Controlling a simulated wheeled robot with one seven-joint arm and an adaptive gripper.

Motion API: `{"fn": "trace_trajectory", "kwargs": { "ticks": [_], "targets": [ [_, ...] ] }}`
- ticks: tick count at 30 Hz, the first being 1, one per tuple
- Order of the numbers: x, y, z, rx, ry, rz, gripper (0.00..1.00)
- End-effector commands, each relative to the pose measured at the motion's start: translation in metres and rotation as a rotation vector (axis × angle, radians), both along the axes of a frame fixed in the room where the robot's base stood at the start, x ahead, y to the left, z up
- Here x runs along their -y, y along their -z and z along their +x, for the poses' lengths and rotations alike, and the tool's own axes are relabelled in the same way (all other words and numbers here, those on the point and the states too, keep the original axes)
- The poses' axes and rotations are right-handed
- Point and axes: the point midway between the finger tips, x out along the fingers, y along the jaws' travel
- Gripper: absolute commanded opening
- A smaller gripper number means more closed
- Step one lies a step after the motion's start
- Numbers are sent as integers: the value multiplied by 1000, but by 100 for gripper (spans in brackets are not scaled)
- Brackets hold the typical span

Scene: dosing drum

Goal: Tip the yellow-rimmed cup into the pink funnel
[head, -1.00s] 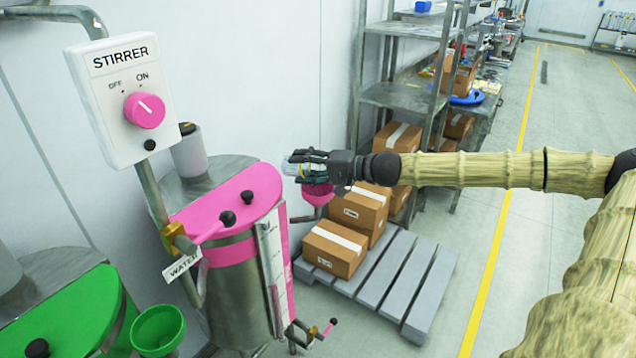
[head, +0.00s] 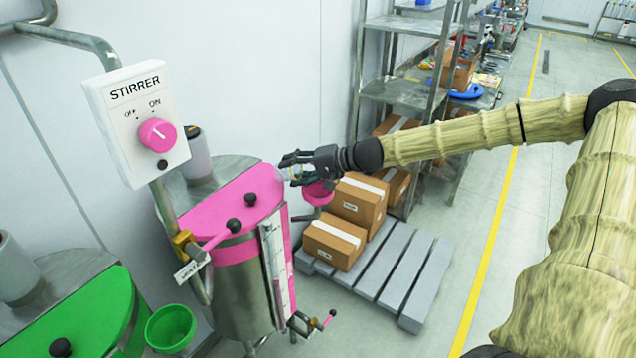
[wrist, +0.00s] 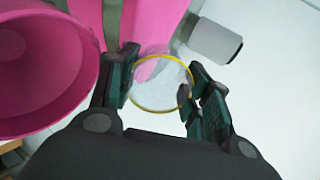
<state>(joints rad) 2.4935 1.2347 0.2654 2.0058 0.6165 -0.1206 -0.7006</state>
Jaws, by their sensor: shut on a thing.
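My gripper (head: 291,169) is shut on the yellow-rimmed cup (wrist: 162,84), a clear cup whose yellow rim faces the wrist camera between the two fingers. In the head view the cup (head: 284,174) is small and partly hidden by the fingers, and it looks tilted. The pink funnel (head: 318,192) stands at the right side of the pink-lidded drum, just below and right of the fingers. In the wrist view the funnel's wide mouth (wrist: 40,65) is at the left, close beside the left finger. I cannot tell what the cup holds.
The steel drum with the pink lid (head: 240,210) is left of my gripper. The stirrer box (head: 138,125) stands above it. A green funnel (head: 171,328) is at the lower left. Cartons (head: 335,243) sit on a grey pallet (head: 392,280) below my arm. Metal shelves (head: 405,92) stand behind.

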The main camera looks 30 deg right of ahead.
Motion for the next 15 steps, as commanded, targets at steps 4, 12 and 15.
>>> {"fn": "trace_trajectory", "kwargs": {
  "ticks": [4, 12, 15],
  "targets": [
    [-2, -7, 1, -29, -3, -23, 25],
    [-5, -5, 1, -84, -7, -65, 25],
    [-5, -5, 2, -105, -8, -80, 25]
  ]
}}
